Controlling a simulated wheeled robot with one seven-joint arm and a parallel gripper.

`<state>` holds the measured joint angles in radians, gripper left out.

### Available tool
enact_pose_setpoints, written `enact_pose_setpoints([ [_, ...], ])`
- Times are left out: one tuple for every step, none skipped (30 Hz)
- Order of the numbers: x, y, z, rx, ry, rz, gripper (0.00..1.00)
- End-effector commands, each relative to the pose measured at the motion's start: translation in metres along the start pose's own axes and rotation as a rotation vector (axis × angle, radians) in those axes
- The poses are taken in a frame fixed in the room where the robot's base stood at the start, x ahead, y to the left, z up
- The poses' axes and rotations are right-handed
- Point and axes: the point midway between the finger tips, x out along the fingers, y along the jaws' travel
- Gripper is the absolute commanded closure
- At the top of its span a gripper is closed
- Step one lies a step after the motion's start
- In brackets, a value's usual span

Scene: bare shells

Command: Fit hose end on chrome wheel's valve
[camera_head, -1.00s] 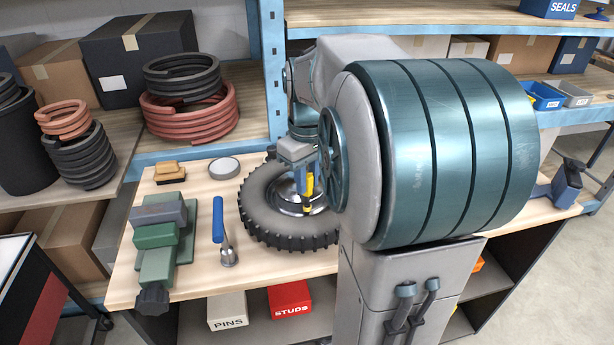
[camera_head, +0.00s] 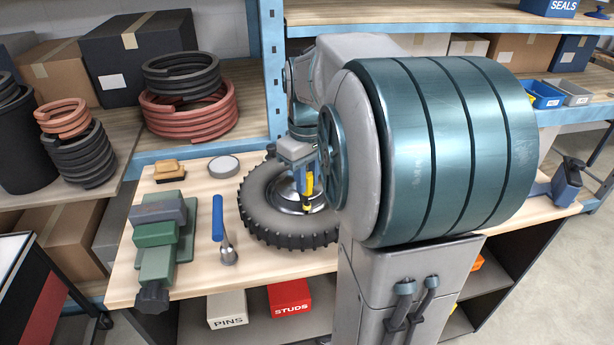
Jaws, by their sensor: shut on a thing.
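The chrome wheel (camera_head: 285,198) lies flat on the wooden bench, with a black knobbly tyre around a shiny chrome centre. My gripper (camera_head: 307,190) points down over the right part of the chrome centre. It is shut on a yellow hose end (camera_head: 309,184) with a dark lower tip. The tip is at or just above the chrome; I cannot tell whether it touches. The valve cannot be made out, and my arm hides the wheel's right side and any hose behind it.
A green vise (camera_head: 160,240), a blue-handled tool (camera_head: 218,220), a brush (camera_head: 169,170) and a round tin (camera_head: 223,167) are on the bench (camera_head: 195,282) left of the wheel. Coiled hoses (camera_head: 188,98) sit on the shelf behind. Bare wood shows in front of the wheel.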

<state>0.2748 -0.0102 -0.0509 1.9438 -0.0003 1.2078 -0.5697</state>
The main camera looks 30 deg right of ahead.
Motion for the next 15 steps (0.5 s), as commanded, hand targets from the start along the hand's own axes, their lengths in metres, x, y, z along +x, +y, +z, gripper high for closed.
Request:
enact_pose_setpoints([
  [0.001, 0.000, 0.000, 0.000, 0.000, 0.000, 1.00],
  [0.002, 0.000, 0.000, 0.000, 0.000, 0.000, 1.00],
  [0.003, 0.000, 0.000, 0.000, 0.000, 0.000, 1.00],
  [0.003, 0.000, 0.000, 0.000, 0.000, 0.000, 1.00],
  [0.004, 0.000, 0.000, 0.000, 0.000, 0.000, 1.00],
  [0.005, 0.000, 0.000, 0.000, 0.000, 0.000, 1.00],
  [0.006, 0.000, 0.000, 0.000, 0.000, 0.000, 1.00],
  [0.007, 0.000, 0.000, 0.000, 0.000, 0.000, 1.00],
  [0.008, 0.000, 0.000, 0.000, 0.000, 0.000, 1.00],
  [0.009, 0.000, 0.000, 0.000, 0.000, 0.000, 1.00],
  [0.009, 0.000, 0.000, 0.000, 0.000, 0.000, 1.00],
  [0.010, 0.000, 0.000, 0.000, 0.000, 0.000, 1.00],
  [0.011, 0.000, 0.000, 0.000, 0.000, 0.000, 1.00],
  [0.012, 0.000, 0.000, 0.000, 0.000, 0.000, 1.00],
  [0.012, 0.000, 0.000, 0.000, 0.000, 0.000, 1.00],
])
